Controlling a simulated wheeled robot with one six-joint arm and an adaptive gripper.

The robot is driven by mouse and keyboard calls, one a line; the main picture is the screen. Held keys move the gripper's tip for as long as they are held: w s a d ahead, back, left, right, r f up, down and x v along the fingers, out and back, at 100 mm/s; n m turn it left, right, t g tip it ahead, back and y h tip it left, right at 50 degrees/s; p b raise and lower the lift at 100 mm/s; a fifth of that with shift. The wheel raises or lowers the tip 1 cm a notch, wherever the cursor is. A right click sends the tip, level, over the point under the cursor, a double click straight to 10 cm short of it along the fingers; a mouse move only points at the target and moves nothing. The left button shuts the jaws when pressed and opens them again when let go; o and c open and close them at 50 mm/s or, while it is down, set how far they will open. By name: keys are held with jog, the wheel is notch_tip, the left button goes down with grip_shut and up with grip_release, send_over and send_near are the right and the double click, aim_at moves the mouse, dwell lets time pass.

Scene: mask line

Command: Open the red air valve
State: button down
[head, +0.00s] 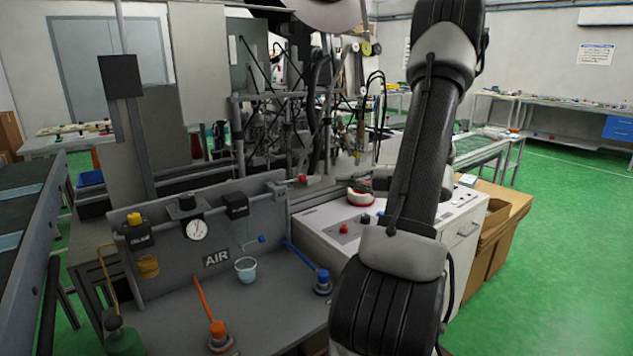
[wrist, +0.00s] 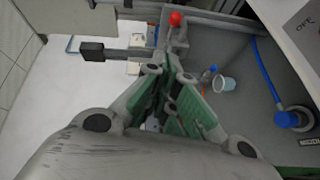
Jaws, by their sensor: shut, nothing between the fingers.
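In the wrist view, a round red knob (wrist: 175,18) sits at the top of a grey upright fitting, beyond my fingertips. In the head view, a small red part (head: 303,178) shows at the right end of the grey panel marked AIR (head: 216,259); it looks like the same valve, but I cannot be sure. My gripper (wrist: 170,78) is shut and empty, its green-padded fingers pointing toward the fitting. I cannot tell whether the fingertips touch the fitting. The gripper is not clearly visible in the head view.
A light blue cup (head: 246,270), an orange-handled valve (head: 220,338) and a blue-handled valve (head: 323,282) stand on the grey bench. A white control box (head: 318,228) is right of the panel. Green floor (head: 560,210) lies open at right.

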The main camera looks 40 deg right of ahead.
jog(key=d+f+x, duration=0.1)
jog(key=f+x, duration=0.1)
jog(key=x, duration=1.1)
jog(key=shift+w+d+h, duration=0.2)
jog(key=shift+w+h, duration=0.2)
